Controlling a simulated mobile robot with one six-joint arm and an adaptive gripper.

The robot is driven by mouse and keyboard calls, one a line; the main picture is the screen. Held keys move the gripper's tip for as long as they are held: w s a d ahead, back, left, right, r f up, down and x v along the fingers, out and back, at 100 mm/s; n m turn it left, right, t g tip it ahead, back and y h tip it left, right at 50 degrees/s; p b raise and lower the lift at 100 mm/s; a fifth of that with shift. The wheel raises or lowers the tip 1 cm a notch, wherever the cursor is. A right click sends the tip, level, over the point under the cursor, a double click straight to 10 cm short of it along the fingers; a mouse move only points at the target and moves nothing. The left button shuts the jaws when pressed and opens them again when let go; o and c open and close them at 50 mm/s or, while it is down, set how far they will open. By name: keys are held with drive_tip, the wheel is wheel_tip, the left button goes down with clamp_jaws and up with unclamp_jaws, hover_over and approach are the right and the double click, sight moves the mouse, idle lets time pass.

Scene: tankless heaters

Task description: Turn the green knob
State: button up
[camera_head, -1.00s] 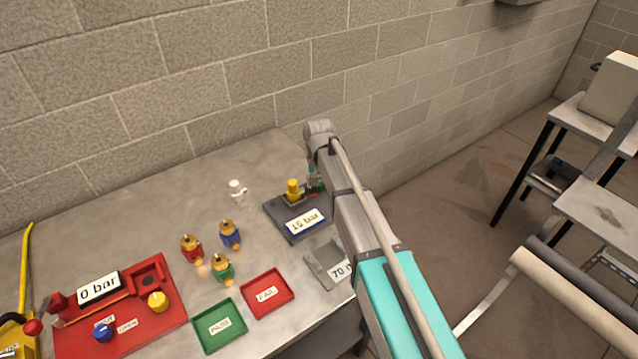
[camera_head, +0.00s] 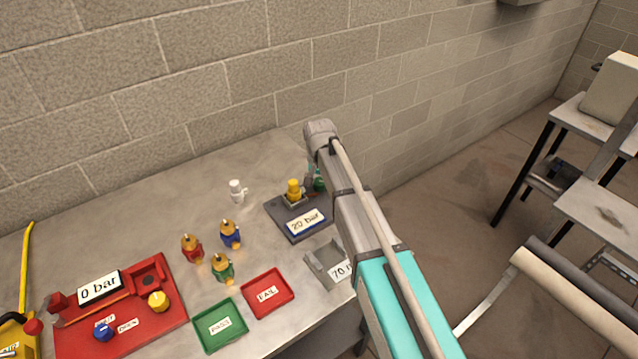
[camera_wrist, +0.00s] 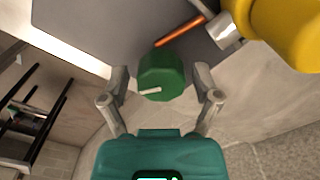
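The green knob (camera_wrist: 162,76) is in the middle of the wrist view, with a white mark on its face pointing left. It also shows in the head view (camera_head: 319,181), at the right edge of the dark test stand (camera_head: 284,224). The stand's display (camera_head: 305,223) reads 20 bar. My gripper (camera_wrist: 161,76) is open, one finger on each side of the knob, with a visible gap on both sides. In the head view my arm hides most of the gripper. A yellow-topped valve (camera_head: 294,189) sits on the stand beside the knob.
A grey block labelled 70 (camera_head: 322,266) stands in front of the stand. Red (camera_head: 268,293) and green (camera_head: 220,326) trays, several small valves and a red rig (camera_head: 120,310) showing 0 bar are further left. A block wall rises behind the bench.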

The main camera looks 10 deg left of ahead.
sight(320, 182)
drive_tip(key=shift+n, duration=0.4)
idle(0.5)
drive_tip(key=n, duration=0.5)
drive_tip(key=shift+d, duration=0.1)
drive_tip(key=n, duration=0.6)
drive_tip(key=shift+w+d, duration=0.1)
wheel_tip(320, 182, up, 14)
drive_tip(key=p, duration=1.4)
drive_tip(key=s+d+f+m+b, duration=0.2)
drive_tip(key=s+d+m, duration=0.1)
drive_tip(key=d, duration=0.6)
drive_tip(key=s+d+f+m+b, duration=0.3)
drive_tip(key=s+d, duration=0.1)
drive_tip(key=d, duration=0.6)
drive_tip(key=s+d+f+m+b, duration=0.3)
drive_tip(key=s+d, duration=0.1)
drive_tip(key=d, duration=0.6)
drive_tip(key=shift+d+f, duration=0.15)
drive_tip(key=s+d+m, duration=0.2)
drive_tip(key=s+d, duration=0.3)
drive_tip(key=d, duration=0.1)
drive_tip(key=shift+s+d+m, duration=0.2)
drive_tip(key=shift+s+m, duration=0.2)
